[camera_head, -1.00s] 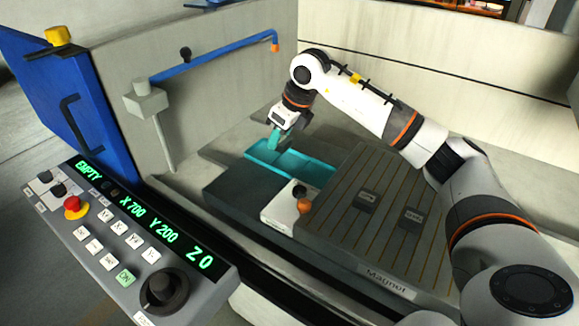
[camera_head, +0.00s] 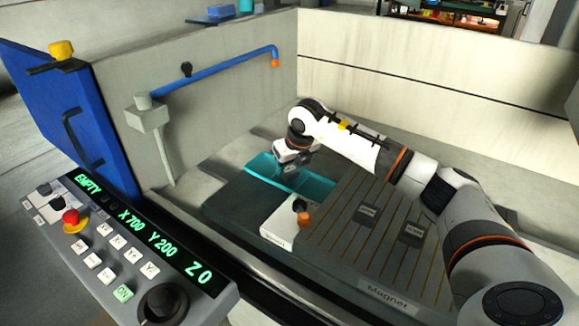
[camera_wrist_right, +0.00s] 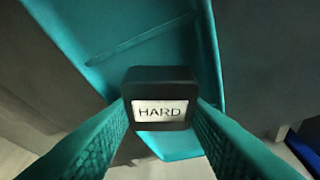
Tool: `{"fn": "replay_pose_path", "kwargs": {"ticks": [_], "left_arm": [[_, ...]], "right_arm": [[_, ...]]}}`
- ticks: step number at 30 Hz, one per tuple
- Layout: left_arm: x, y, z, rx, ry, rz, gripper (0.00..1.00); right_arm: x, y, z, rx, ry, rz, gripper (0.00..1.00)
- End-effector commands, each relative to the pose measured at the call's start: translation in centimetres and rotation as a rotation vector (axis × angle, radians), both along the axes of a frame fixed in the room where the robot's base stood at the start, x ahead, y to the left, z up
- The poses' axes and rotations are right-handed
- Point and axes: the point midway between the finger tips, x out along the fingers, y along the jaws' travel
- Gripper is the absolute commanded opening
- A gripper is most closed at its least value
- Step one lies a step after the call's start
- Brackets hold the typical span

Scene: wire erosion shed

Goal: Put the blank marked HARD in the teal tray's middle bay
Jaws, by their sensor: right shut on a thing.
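The blank marked HARD (camera_wrist_right: 160,88) is a dark block with a white label, held between the teal fingers of my right gripper (camera_wrist_right: 160,112). The teal tray (camera_wrist_right: 125,45) lies beyond the blank in the wrist view, with a divider showing. In the head view the tray (camera_head: 262,166) sits on the dark machine bed, and my right gripper (camera_head: 290,172) is low over its middle part. The fingers and blank there blend with the tray or are hidden by the hand. I cannot tell whether the blank touches the tray. My left gripper is not in view.
Two dark blanks (camera_head: 368,211) (camera_head: 411,233) lie on the striped magnet plate (camera_head: 345,255). A white box with an orange knob (camera_head: 279,224) stands between tray and plate. A blue pipe (camera_head: 220,66) runs along the wall at left. The control panel (camera_head: 130,250) fills the lower left.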

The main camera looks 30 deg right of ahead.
Motion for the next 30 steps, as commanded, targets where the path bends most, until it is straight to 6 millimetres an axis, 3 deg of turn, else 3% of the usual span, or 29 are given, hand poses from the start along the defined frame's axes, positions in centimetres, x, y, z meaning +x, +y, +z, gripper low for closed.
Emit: {"fn": "replay_pose_path", "kwargs": {"ticks": [11,12,13,24,30], "left_arm": [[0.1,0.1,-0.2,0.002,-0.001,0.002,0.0],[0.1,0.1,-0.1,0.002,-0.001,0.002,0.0],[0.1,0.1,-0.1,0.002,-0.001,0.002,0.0],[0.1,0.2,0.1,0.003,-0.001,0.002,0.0],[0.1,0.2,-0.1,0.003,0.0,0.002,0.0]], "right_arm": [[0.0,0.0,-0.8,0.0,-0.003,0.0,0.07],[0.0,0.0,-0.9,0.0,-0.001,0.0,0.45],[0.0,0.0,-0.9,0.0,-0.001,0.0,0.5],[-0.1,0.0,-0.3,0.0,-0.001,0.0,0.51],[-1.3,-0.1,2.7,-0.002,-0.006,0.001,0.51]]}}
